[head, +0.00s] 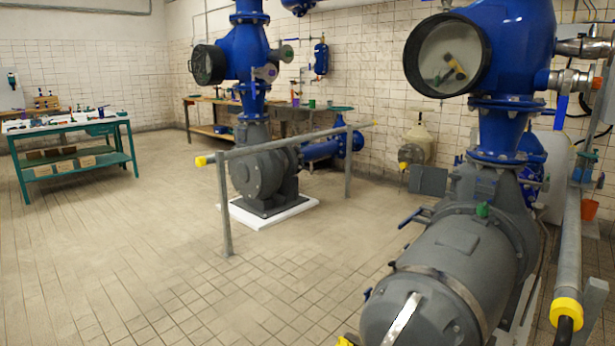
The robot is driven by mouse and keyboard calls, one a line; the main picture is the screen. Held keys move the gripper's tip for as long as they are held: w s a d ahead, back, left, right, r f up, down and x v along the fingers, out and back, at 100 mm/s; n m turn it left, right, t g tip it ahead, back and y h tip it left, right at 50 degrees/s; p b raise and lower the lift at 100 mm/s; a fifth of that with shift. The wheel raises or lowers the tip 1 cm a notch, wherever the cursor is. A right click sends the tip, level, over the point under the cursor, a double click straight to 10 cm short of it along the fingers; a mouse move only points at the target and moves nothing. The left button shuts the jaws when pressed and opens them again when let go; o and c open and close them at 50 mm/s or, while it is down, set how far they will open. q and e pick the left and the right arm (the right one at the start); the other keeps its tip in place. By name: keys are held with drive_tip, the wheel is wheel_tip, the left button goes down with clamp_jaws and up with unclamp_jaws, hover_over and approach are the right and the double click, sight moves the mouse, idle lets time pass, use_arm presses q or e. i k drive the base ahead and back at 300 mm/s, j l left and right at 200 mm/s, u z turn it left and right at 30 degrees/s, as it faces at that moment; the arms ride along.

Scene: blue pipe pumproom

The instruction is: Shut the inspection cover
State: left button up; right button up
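I cannot tell for sure which part is the inspection cover. A large round glass face with a black rim (447,55) sits on the blue pipe at the upper right, above a grey pump (440,270). A similar black-rimmed round face (207,64) is on the farther blue pipe at the upper left. A small grey rectangular plate (428,180) shows behind the near pump; what it is fixed to is hidden. Neither of my grippers is in view.
A grey rail (290,138) with yellow ends stands before the far pump (262,172). Another yellow-ended pipe (569,240) runs along the right. A green table (75,145) with small items stands at the left. The tiled floor (150,250) at left and centre is clear.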

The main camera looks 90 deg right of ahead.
sight(424, 179)
drive_tip(key=z, duration=3.55)
